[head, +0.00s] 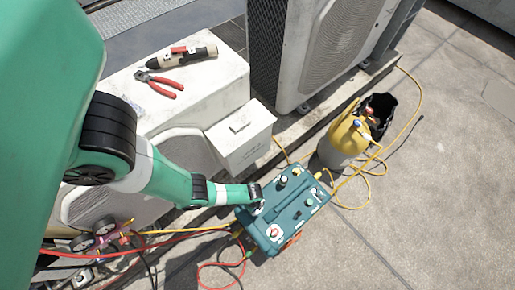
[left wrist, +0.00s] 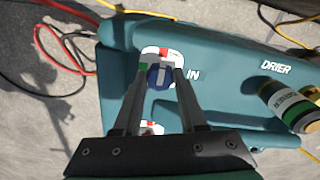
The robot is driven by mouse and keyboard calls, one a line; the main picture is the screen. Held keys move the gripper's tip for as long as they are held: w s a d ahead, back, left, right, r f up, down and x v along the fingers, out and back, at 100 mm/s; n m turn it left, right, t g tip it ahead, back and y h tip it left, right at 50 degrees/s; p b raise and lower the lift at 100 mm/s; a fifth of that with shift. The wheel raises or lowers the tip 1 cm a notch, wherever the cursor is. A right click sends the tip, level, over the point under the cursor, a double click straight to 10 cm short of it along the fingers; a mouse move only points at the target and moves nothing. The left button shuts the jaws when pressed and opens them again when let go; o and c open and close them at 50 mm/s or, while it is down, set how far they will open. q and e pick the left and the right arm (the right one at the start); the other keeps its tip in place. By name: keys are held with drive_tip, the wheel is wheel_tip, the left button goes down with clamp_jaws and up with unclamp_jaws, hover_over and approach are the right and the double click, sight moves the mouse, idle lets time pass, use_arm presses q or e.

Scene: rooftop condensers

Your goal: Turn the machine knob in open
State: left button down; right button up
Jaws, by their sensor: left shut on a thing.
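The teal machine (head: 305,205) stands on the ground in the head view, with several knobs and fittings on its top panel. It fills much of the left wrist view (left wrist: 225,60). There the blue IN knob (left wrist: 160,77) sits on a white, red and green dial plate beside the "IN" lettering. My left gripper (head: 257,199) reaches the left end of the machine from above. In the left wrist view its two fingers (left wrist: 161,75) are closed on either side of the blue knob. In the head view the gripper hides the knob. My right gripper is not in view.
A second dial (left wrist: 151,128) shows partly between the fingers. A yellow and white cylinder (head: 347,138) and a black bucket (head: 380,104) stand behind the machine. Red pliers (head: 160,84) lie on a white unit (head: 215,85). Hoses cross the ground; the concrete at right is clear.

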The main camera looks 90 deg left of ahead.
use_arm(q)
drive_tip(key=shift+n, duration=0.5)
drive_tip(key=n, duration=1.2)
drive_tip(key=shift+d, duration=0.1)
drive_tip(key=shift+n, duration=1.9)
drive_tip(key=shift+c, duration=2.3)
unclamp_jaws()
drive_tip(key=shift+p, duration=0.3)
